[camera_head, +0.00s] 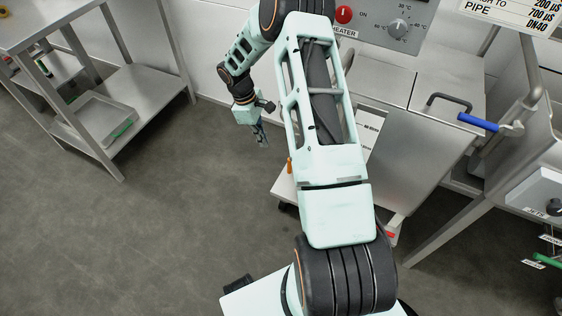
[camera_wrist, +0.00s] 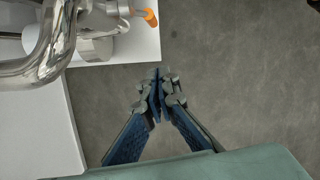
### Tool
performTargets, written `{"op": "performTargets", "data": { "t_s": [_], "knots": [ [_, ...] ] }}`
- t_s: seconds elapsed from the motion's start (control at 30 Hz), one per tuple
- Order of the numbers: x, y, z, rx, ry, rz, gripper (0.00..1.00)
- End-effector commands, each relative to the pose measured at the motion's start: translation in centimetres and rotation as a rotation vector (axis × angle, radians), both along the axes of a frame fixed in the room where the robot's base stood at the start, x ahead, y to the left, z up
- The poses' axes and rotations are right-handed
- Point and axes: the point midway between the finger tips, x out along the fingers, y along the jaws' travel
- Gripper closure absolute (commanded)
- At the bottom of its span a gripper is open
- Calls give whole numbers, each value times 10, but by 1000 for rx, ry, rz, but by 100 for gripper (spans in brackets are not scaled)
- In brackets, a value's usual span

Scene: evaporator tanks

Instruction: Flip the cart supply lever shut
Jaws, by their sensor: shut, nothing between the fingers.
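An orange lever (camera_wrist: 150,17) shows at the top of the wrist view, on a metal valve fitting above a white cart top (camera_wrist: 104,48). In the head view a small orange piece (camera_head: 289,166) shows beside my arm, above the white cart (camera_head: 285,192). My gripper (camera_head: 263,140) hangs over open floor to the left of the cart, apart from the lever. In the wrist view my gripper (camera_wrist: 157,86) has its blue-grey fingers together and empty, below and slightly right of the orange lever. My arm hides much of the cart in the head view.
A thick shiny pipe (camera_wrist: 45,55) curves beside the valve. A steel shelf table (camera_head: 95,75) stands at the left with a tray (camera_head: 105,118). Steel tanks with a blue lever (camera_head: 478,122) and a heater panel (camera_head: 390,28) stand at the right. The floor between is clear.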

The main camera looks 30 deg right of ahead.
Motion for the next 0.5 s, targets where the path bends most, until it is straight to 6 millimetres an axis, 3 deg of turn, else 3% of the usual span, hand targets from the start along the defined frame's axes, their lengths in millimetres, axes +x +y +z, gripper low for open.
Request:
{"op": "performTargets", "data": {
  "t_s": [0.27,0.5],
  "knots": [
    [-1,-1,-5,0,0,0,100],
    [-8,-7,-44,1,3,0,100]
  ]
}}
